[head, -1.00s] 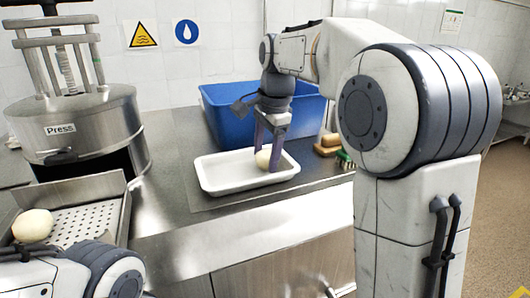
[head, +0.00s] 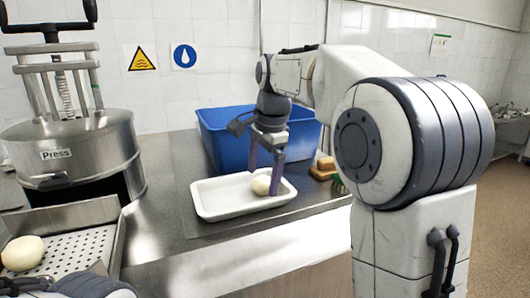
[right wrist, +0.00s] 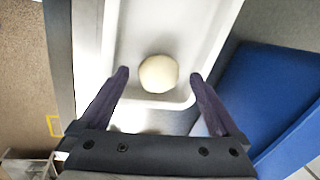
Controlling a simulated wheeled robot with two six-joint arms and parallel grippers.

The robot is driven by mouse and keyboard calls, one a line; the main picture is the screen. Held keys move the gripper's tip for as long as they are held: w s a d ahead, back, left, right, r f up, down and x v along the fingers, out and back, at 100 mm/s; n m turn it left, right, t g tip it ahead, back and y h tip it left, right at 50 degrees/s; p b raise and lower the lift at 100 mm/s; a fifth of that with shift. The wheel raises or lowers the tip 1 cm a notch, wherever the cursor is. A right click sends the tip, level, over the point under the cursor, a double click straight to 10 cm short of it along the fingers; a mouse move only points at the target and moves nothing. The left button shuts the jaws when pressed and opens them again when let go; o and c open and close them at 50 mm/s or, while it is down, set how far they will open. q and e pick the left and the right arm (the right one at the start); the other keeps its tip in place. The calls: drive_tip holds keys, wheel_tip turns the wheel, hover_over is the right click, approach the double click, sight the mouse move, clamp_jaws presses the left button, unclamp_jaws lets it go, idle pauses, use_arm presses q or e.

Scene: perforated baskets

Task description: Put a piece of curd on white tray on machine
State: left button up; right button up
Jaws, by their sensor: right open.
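A white tray (head: 215,203) lies on the steel counter in the middle of the head view. A round cream piece of curd (head: 261,185) rests in its right end, and it also shows in the right wrist view (right wrist: 158,74). My right gripper (head: 264,188) is over that end of the tray, pointing down. Its fingers are open, with gaps on both sides of the curd. A second piece of curd (head: 22,253) lies on the perforated metal tray (head: 75,252) at the left. Part of my left arm shows at the bottom left; its gripper is outside the picture.
The steel press (head: 70,150) stands at the back left. A blue bin (head: 222,140) is right behind the white tray. A brush and brown blocks (head: 325,167) lie to the right. Bare counter (head: 165,190) lies between press and tray.

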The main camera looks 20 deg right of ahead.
use_arm(q)
drive_tip(key=shift+r+p, duration=0.25)
drive_tip(key=shift+p, duration=0.05)
use_arm(e)
drive_tip(key=v, duration=1)
drive_tip(key=shift+r, duration=0.2)
drive_tip(key=shift+a, duration=0.1)
